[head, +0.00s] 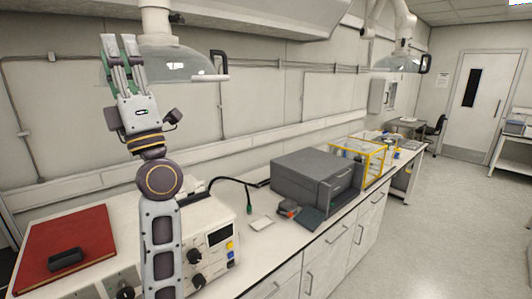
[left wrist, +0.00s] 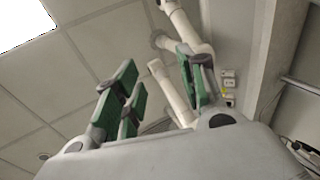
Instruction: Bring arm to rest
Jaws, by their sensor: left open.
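My left arm is raised upright in the head view, and its gripper (head: 123,62) points up at the wall above the bench. The fingers are apart with nothing between them. In the left wrist view the green-padded fingers (left wrist: 160,95) are spread and empty, with ceiling tiles and white extraction pipes behind them. The gripper is beside a clear extraction hood (head: 175,66) in the head view; I cannot tell how far apart they are. My right gripper is not in view.
Below stand a white instrument with knobs (head: 215,245), a red board (head: 70,250) with a dark block on it, and a grey box-shaped machine (head: 312,180). A yellow-framed case (head: 360,155) is farther along the bench. Open floor (head: 450,220) lies at the right.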

